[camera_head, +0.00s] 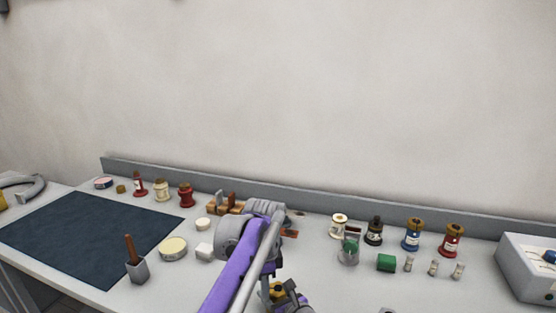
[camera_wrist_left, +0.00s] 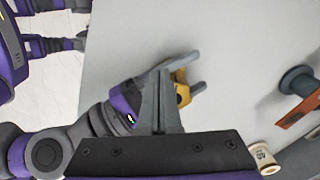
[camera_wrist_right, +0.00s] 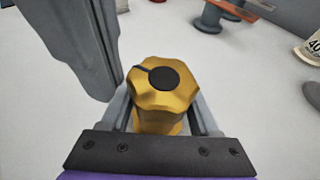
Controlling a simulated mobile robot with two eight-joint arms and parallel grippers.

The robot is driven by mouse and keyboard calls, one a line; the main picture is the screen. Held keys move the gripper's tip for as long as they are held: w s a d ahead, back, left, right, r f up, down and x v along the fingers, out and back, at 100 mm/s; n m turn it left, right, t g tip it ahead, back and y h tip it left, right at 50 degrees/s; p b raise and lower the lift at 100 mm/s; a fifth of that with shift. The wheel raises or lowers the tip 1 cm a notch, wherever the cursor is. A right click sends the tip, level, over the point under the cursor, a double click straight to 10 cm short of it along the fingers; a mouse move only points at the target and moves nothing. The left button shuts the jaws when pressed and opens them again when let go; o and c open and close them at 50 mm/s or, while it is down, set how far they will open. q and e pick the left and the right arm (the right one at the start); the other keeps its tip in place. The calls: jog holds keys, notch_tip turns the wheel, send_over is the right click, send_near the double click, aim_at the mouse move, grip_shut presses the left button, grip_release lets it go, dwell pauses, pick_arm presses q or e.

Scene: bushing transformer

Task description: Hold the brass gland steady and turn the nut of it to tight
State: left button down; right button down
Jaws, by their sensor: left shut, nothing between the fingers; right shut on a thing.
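The brass gland (camera_wrist_right: 158,120) stands between the fingers of my right gripper (camera_wrist_right: 165,122), which is shut on its lower body. Its faceted brass nut (camera_wrist_right: 150,95) faces the right wrist camera, with a black round centre and a dark mark toward the upper left. In the left wrist view the gland (camera_wrist_left: 182,92) is partly hidden behind my left gripper (camera_wrist_left: 163,75), which is shut and empty. In the right wrist view the left gripper's grey fingers stand left of the nut. In the head view only a small brass part (camera_head: 279,291) shows beside my left arm.
A dark mat (camera_head: 85,235) covers the left of the bench. A grey cup with a brown handle (camera_head: 138,270), a round tin (camera_head: 173,249), several spools and bottles, a green block (camera_head: 386,262) and a grey box (camera_head: 528,265) stand around. A low ledge runs along the back.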

pick_arm(q)
jog(key=shift+w+d, duration=0.2)
jog(key=shift+d, duration=0.15)
dwell(0.7)
jog(key=shift+w+a, duration=0.15)
jog(key=shift+w, duration=0.2)
jog(key=shift+w, duration=1)
dwell(0.4)
notch_tip(320, 180, up, 6)
jog(key=a, duration=0.1)
dwell(0.6)
